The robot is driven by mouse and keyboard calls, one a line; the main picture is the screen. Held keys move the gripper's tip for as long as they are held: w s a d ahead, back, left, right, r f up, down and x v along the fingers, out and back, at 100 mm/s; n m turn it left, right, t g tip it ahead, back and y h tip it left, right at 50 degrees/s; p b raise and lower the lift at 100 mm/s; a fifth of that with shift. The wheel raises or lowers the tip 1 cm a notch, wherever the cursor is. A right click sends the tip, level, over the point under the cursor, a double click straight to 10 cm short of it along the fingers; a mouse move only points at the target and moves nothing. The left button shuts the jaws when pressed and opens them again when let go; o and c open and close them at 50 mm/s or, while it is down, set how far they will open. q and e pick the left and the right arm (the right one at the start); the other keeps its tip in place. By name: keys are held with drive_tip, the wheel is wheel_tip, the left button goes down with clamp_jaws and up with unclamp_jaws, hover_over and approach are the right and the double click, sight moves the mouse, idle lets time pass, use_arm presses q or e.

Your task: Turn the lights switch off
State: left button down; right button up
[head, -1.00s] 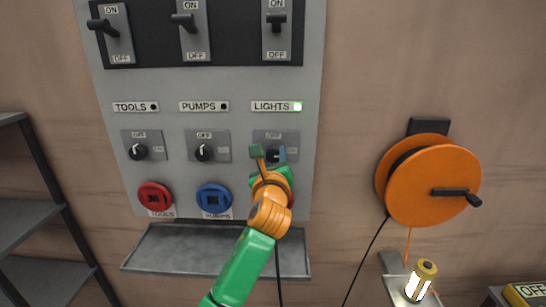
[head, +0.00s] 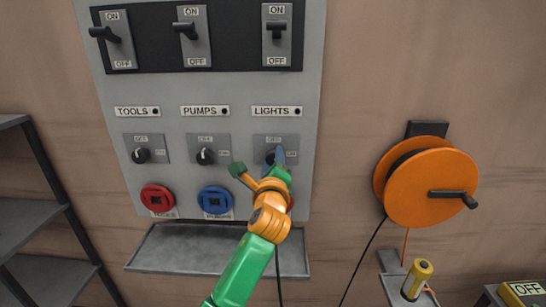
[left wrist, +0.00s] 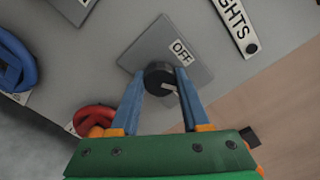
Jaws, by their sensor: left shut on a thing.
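The lights switch is a black rotary knob (left wrist: 158,76) on a grey plate marked OFF, below the LIGHTS label (head: 272,111) on the wall panel. My left gripper (left wrist: 160,88) has its two blue fingers on either side of the knob and is shut on it. In the head view my left gripper (head: 278,158) reaches up from below and partly hides the knob. The small lamp (head: 297,112) beside the LIGHTS label is dark. The knob's exact pointer angle is hard to read. My right gripper is not in view.
TOOLS (head: 142,156) and PUMPS (head: 206,156) knobs sit to the left. Red (head: 157,198) and blue (head: 215,199) sockets and a grey tray (head: 180,250) are below. An orange cable reel (head: 408,190) hangs at the right, above a yellow cylinder (head: 417,278).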

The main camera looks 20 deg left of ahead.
use_arm(q)
drive_tip(key=n, duration=0.5)
drive_tip(key=shift+f+n, duration=0.1)
drive_tip(key=shift+n, duration=0.2)
drive_tip(key=n, duration=0.6)
drive_tip(key=shift+n, duration=0.3)
drive_tip(key=shift+c, duration=1.9)
unclamp_jaws()
drive_tip(key=b+v, duration=0.2)
drive_tip(key=v, duration=0.5)
